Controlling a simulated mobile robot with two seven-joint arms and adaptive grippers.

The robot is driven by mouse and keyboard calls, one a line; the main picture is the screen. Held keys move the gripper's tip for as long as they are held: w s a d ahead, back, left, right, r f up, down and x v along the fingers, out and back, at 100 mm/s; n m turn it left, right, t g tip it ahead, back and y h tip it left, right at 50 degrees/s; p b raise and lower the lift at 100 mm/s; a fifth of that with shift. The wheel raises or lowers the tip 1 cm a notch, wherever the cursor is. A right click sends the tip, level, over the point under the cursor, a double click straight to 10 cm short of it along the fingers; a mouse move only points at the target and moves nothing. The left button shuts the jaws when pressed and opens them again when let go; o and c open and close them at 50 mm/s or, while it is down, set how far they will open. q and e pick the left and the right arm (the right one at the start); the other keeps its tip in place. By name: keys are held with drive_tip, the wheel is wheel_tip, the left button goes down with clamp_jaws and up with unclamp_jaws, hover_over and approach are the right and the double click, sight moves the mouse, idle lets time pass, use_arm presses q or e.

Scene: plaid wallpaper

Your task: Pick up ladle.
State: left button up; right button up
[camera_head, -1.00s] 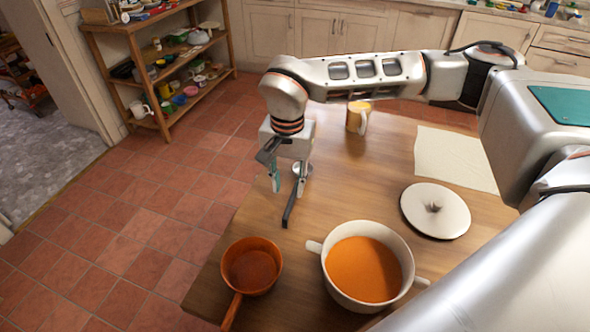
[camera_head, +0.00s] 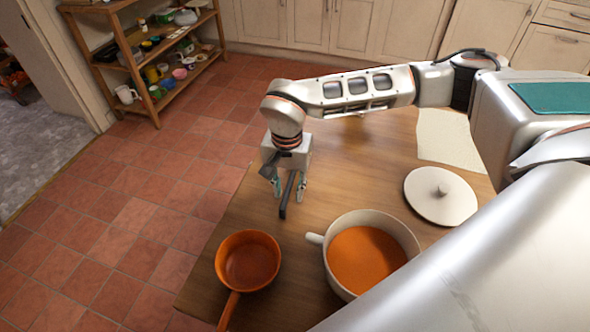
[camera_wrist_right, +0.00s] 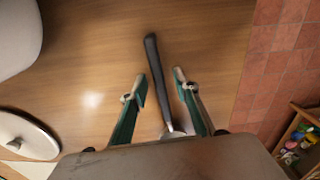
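The ladle has a dark handle (camera_head: 284,202) and lies on the wooden table (camera_head: 345,185) near its left edge. In the right wrist view the ladle handle (camera_wrist_right: 154,70) runs up between the fingers, and part of its pale metal end shows at the gripper's base. My right gripper (camera_head: 289,187) is above the ladle, pointing down. In the right wrist view my right gripper (camera_wrist_right: 160,90) is open, one finger on each side of the handle, with gaps on both sides. The ladle's bowl is mostly hidden by the gripper. My left gripper is not in view.
An orange saucepan (camera_head: 247,262) stands at the table's front left corner. A white pot (camera_head: 385,222) of orange soup is right of it. A white lid (camera_head: 441,197) and a cream cloth (camera_head: 447,137) lie farther right. A wooden shelf (camera_head: 140,85) stands at the back left.

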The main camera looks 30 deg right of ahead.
drive_tip(key=shift+f, duration=0.1)
clamp_jaws()
idle(0.3)
wheel_tip(320, 180, up, 20)
drive_tip(key=p, duration=0.2)
idle(0.3)
